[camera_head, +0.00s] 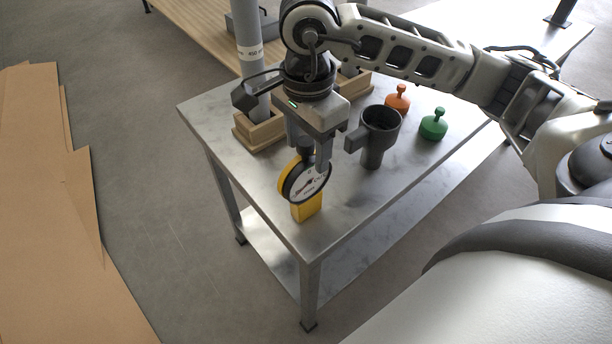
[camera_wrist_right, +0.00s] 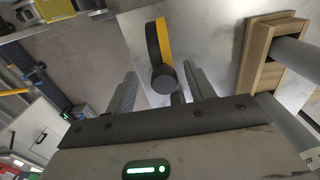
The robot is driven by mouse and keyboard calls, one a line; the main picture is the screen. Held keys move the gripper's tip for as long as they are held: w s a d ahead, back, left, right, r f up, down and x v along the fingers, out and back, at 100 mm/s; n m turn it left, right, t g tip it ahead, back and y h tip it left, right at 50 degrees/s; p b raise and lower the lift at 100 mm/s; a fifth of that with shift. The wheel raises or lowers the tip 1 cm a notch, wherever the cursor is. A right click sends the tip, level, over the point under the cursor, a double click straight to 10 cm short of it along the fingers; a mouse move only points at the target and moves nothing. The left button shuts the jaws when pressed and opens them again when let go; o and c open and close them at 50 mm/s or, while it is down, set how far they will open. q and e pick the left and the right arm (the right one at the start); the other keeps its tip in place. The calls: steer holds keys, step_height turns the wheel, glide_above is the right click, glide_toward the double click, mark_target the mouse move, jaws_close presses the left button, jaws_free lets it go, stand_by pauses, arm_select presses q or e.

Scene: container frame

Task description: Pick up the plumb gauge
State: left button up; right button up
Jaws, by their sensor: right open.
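The plumb gauge (camera_head: 304,185) has a round white dial, a yellow rim and a yellow base, and stands upright near the front corner of the metal table (camera_head: 235,170). My right gripper (camera_head: 309,155) points down over its top, with the fingers open. In the right wrist view, the gauge's dark round knob and yellow edge (camera_wrist_right: 163,45) show between the two fingers of the right gripper (camera_wrist_right: 160,72). I cannot tell whether either finger touches it. My left gripper is not in view.
A dark grey mug-like cup (camera_head: 377,140) stands just right of the gauge. Orange (camera_head: 397,100) and green (camera_head: 434,125) knobbed pieces stand farther right. Behind is a wooden holder (camera_head: 258,132) with a grey tube (camera_head: 250,50). The table's front edge is close to the gauge.

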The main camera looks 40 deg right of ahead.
mark_target(305, 161)
steer(key=shift+w+f+p, duration=0.15)
steer(key=shift+f+p, duration=0.1)
steer(key=shift+f, duration=0.9)
steer(key=shift+w+f+p, duration=0.1)
steer(key=shift+f+p, duration=0.1)
steer(key=shift+f, duration=0.95)
jaws_close()
steer(key=shift+r, duration=0.15)
